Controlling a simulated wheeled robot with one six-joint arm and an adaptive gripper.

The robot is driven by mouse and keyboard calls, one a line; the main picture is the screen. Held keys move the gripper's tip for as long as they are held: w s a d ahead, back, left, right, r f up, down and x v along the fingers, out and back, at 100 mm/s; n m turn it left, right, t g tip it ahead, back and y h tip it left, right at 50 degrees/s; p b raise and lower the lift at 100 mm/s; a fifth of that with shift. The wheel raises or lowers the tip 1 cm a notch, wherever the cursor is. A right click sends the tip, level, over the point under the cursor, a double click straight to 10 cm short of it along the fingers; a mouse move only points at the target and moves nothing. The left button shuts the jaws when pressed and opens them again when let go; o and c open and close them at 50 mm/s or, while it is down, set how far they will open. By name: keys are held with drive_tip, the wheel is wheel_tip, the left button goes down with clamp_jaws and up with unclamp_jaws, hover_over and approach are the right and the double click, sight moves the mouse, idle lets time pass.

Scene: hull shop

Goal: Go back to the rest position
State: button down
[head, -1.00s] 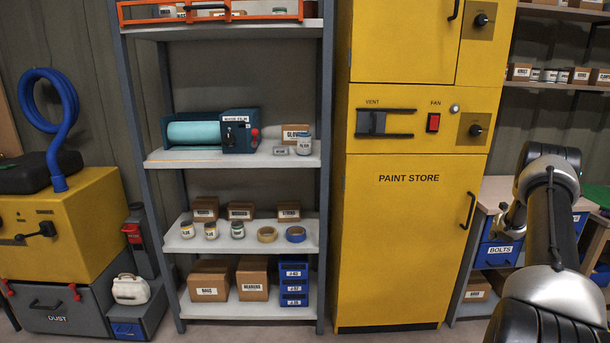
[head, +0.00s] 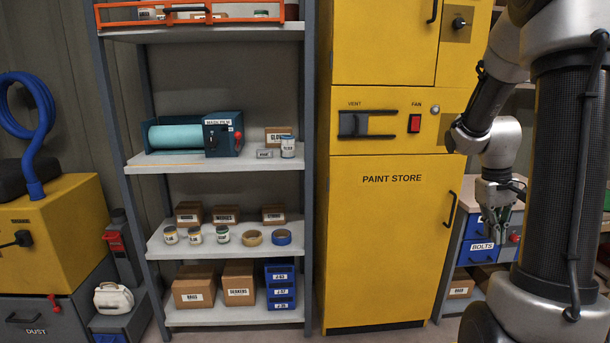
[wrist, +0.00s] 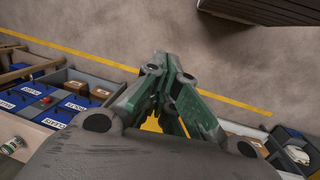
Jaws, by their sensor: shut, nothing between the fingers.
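My gripper (head: 499,238) hangs at the right in the head view, pointing down in front of the blue bins beside the yellow paint store cabinet. In the wrist view my gripper (wrist: 172,62) shows its green and grey fingers brought together, with nothing between them. Its fingertips are over the floor in that view. My arm is folded upright along the right side of the head view and hides part of the bench behind it.
The paint store cabinet (head: 391,235) stands left of my arm. A shelf rack (head: 310,180) holds jars, boxes and tape rolls. A yellow dust machine (head: 55,230) is at far left. The wrist view shows bare floor (wrist: 110,25) with a yellow line and labelled blue bins (wrist: 75,103).

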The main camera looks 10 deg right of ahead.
drive_tip(key=s+a+r+t, duration=0.2)
drive_tip(key=s+a+r, duration=0.2)
drive_tip(key=a, duration=0.2)
drive_tip(key=s+a+r+t+y, duration=0.1)
drive_tip(key=s+a+r, duration=0.3)
drive_tip(key=a, duration=0.3)
drive_tip(key=s+a+r+n+t, duration=0.1)
drive_tip(key=s+a+r+t, duration=0.1)
drive_tip(key=s+a+r, duration=0.2)
drive_tip(key=s+a, duration=0.1)
drive_tip(key=a, duration=0.2)
drive_tip(key=shift+r+t+y, duration=0.3)
drive_tip(key=shift+r+y, duration=0.1)
